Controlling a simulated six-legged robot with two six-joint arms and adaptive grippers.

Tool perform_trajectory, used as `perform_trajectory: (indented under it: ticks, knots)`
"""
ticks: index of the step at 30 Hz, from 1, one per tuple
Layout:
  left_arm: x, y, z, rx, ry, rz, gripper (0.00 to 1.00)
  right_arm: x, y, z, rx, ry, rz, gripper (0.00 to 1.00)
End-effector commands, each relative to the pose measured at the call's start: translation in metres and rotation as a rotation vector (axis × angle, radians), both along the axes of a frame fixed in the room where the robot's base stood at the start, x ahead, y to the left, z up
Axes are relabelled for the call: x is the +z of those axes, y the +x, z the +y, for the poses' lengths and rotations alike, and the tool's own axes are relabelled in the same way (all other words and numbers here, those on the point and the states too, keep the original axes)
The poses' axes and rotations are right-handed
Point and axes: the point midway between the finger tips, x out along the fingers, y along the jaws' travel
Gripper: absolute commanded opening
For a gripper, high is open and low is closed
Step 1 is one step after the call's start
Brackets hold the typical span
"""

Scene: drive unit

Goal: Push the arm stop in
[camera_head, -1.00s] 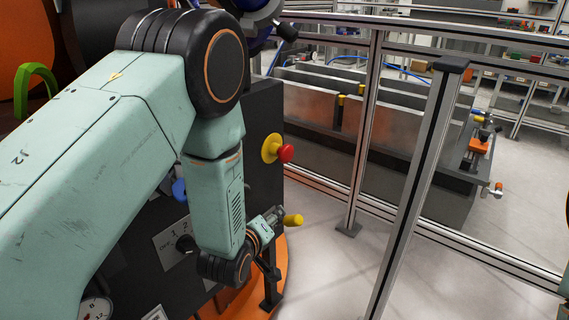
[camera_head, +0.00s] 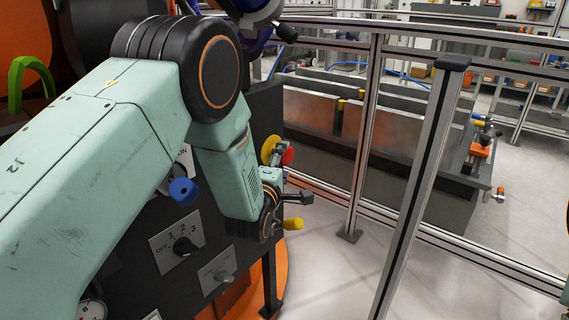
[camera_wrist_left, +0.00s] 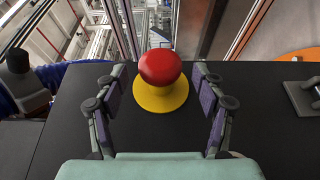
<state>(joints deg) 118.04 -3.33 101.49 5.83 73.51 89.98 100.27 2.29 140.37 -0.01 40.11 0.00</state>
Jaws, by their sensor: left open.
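The arm stop is a red mushroom button (camera_head: 287,157) on a round yellow base (camera_head: 269,150), at the right edge of the dark panel in the head view. In the left wrist view the red button (camera_wrist_left: 160,67) and its yellow base (camera_wrist_left: 160,95) are centred ahead. My left gripper (camera_head: 277,170) is beside the button in the head view, partly hidden by its own wrist. In the left wrist view my left gripper (camera_wrist_left: 159,80) is open, one finger each side of the button, with visible gaps. My right gripper is not in view.
A yellow-ended part (camera_head: 293,223) sticks out below the wrist.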

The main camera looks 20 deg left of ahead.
Motion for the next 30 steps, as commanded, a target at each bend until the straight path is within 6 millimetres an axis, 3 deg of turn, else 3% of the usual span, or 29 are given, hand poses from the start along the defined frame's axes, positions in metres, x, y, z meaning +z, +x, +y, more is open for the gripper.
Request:
perform_trajectory:
  ticks: [6, 16, 30]
  knots:
    - [-0.001, 0.018, 0.001, 0.0, 0.001, 0.0, 0.69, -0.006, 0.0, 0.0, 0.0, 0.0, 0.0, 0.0]
    - [0.0, 0.02, 0.001, 0.0, 0.001, 0.002, 0.68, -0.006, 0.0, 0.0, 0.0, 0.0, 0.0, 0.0]
    - [0.0, 0.02, 0.001, 0.0, 0.001, 0.002, 0.28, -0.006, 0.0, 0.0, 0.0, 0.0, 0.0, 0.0]
